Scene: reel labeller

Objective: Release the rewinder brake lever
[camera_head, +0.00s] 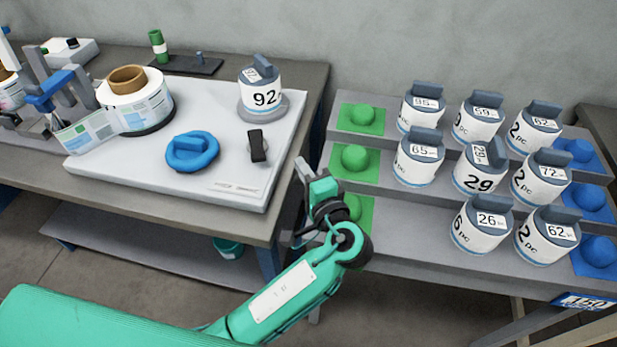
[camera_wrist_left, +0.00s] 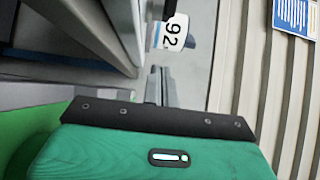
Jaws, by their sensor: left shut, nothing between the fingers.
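A short black lever (camera_head: 258,146) stands on the right part of the white rewinder base plate (camera_head: 225,183) in the head view. It is the most lever-like part there, but no label on it can be read. My left gripper (camera_head: 302,168) is shut and empty, to the right of the base plate and apart from the lever. In the left wrist view its shut fingers (camera_wrist_left: 160,84) show below a white cylinder marked 92 (camera_wrist_left: 172,33); the lever cannot be made out there. My right gripper is not in view.
The white 92 cylinder (camera_head: 261,95) stands on a disc behind the lever. A label reel (camera_head: 133,99) stands at the left. The stepped rack (camera_head: 470,224) on the right holds several numbered cylinders and green and blue knobs. A gap separates rack and bench.

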